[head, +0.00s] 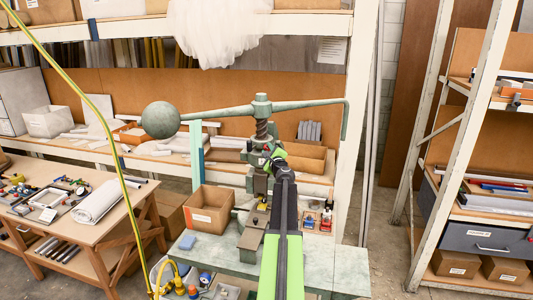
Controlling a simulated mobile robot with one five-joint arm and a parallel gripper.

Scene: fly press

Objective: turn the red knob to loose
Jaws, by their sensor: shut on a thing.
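The green fly press (262,106) stands on the bench, with its long weighted lever across the top. My arm reaches up from the bottom of the head view, and my gripper (274,155) is at the press column just below the screw. A small bit of red, the red knob (267,147), shows at the jaws. My gripper is shut on it. The jaws and arm hide most of the knob, and its turned angle cannot be read.
Small red and blue items (327,216) stand to the right. The ball weight (160,120) juts out left. Open floor shows at right.

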